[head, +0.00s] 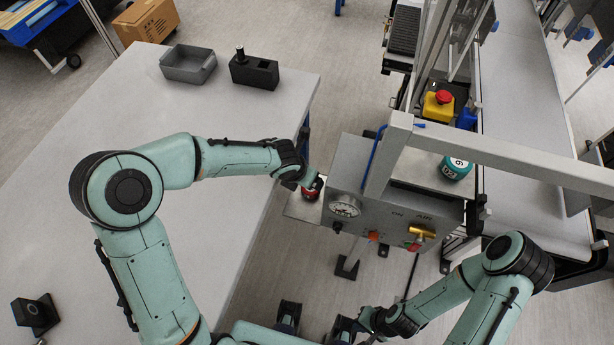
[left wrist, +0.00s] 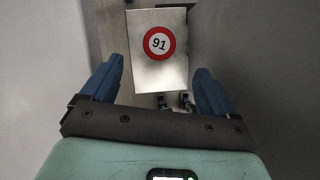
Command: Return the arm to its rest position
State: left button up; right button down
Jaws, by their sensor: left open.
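My left arm reaches across the table in the head view, and its gripper (head: 305,180) is over the small metal shelf (head: 298,208) at the machine's side. The fingers are hard to see there. In the left wrist view my left gripper (left wrist: 159,72) is open, its two blue fingers apart with nothing between them. Beyond the fingertips, a round red-ringed piece marked 91 (left wrist: 159,43) sits on the shelf (left wrist: 150,76). It shows as a red object (head: 312,190), partly hidden, in the head view. My right gripper (head: 370,320) is low at the bottom, its jaws unclear.
The machine's gauge panel (head: 395,212) and grey frame (head: 490,150) stand close to the left gripper. A teal numbered cylinder (head: 455,168) sits on the machine, with a red stop button (head: 443,98) behind. A grey tray (head: 188,66) and black block (head: 254,73) are on the table (head: 235,120).

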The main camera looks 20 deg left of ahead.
pick_arm(q)
jog(key=shift+s+r, duration=0.3)
jog(key=shift+r, duration=0.35)
pick_arm(e)
jog(key=shift+w+r, duration=0.1)
jog(key=shift+r, duration=0.15)
